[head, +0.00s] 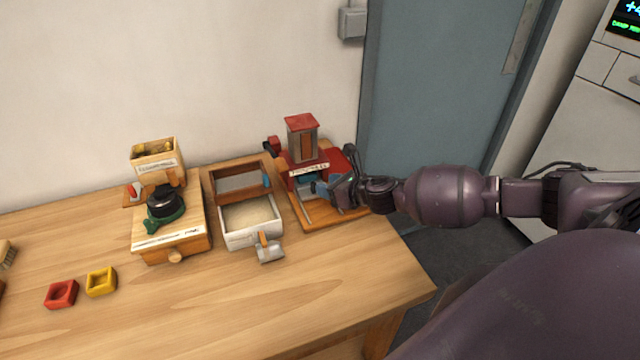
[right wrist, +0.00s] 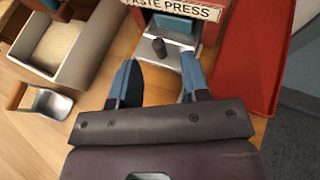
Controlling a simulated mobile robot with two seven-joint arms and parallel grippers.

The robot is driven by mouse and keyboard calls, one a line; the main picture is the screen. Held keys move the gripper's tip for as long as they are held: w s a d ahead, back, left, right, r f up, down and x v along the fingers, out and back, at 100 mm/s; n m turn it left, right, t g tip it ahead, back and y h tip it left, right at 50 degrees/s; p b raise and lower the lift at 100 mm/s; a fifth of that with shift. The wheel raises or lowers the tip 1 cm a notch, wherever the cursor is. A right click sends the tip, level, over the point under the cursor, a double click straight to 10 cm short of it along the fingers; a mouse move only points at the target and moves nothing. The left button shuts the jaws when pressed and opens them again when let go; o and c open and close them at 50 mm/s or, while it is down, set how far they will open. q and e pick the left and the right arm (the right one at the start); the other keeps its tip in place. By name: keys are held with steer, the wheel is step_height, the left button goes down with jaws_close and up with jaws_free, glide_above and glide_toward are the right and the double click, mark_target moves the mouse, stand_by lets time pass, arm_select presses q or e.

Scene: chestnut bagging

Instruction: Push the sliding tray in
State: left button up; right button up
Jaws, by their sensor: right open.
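The red paste press (head: 308,163) stands at the back right of the table, with its label also showing in the right wrist view (right wrist: 175,8). Its sliding tray, a pale grey plate with a dark knob, shows in the right wrist view (right wrist: 178,58) at the press's front opening. A teal block (right wrist: 173,24) sits inside the opening above the tray. My right gripper (head: 318,188) is in front of the press. In the right wrist view its blue fingers (right wrist: 158,76) are apart, one to each side of the knob, with nothing between them. My left gripper is out of view.
A white bin of grain (head: 250,222) with a metal scoop (head: 268,248) and a brown box (head: 240,182) stand left of the press. A wooden mill (head: 170,230) is further left. Red (head: 61,294) and yellow (head: 101,282) moulds lie at front left. The front table is clear.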

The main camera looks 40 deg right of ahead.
steer(key=shift+v, duration=3.1)
